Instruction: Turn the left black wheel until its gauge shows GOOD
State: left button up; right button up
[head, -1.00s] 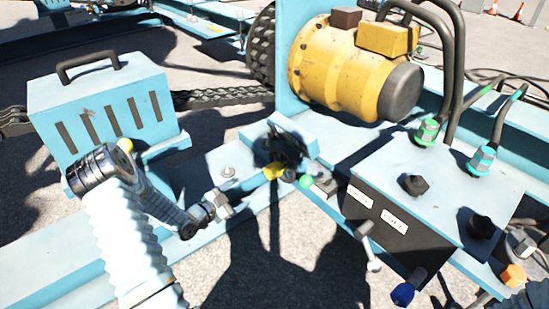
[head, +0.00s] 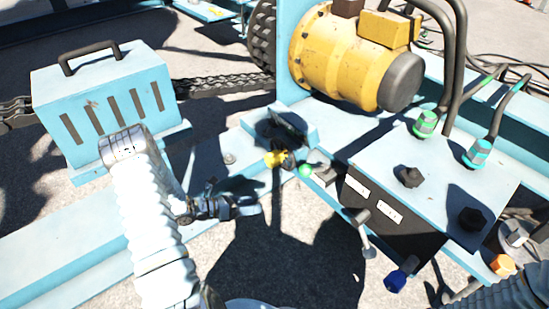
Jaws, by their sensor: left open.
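The left black wheel (head: 411,177) is a dark knob on top of the blue box (head: 375,150). A second black wheel (head: 472,220) sits to its right, nearer the front. On the box's dark front face are two small white plates, the left plate (head: 358,187) and the right plate (head: 390,213); they look like the gauges, but their writing is too small to read. My left gripper (head: 250,205) is open and empty, well left of the box and apart from the wheels.
A lever (head: 363,232) and a blue-tipped handle (head: 397,277) stick out at the box's front. A yellow knob (head: 276,158) and a green knob (head: 305,170) lie between gripper and box. A yellow motor (head: 345,60) and hoses (head: 458,75) stand behind.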

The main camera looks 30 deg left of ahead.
aim_at(268, 163)
pick_arm(q)
jog(key=w+a+r+n+t+y, duration=0.3)
jog(key=w+a+r+n+t, duration=0.1)
jog(key=a+r+n+t, duration=0.15)
jog(key=shift+n, duration=0.25)
jog(key=x, duration=0.9)
jog(key=b+x, duration=0.1)
jog(key=x, duration=0.4)
jog(key=shift+r, duration=0.3)
jog(key=shift+c, duration=0.4)
jog(key=c, duration=1.3)
jog(key=shift+f, duration=0.1)
jog(key=shift+c, duration=0.2)
jog(key=shift+s, duration=0.1)
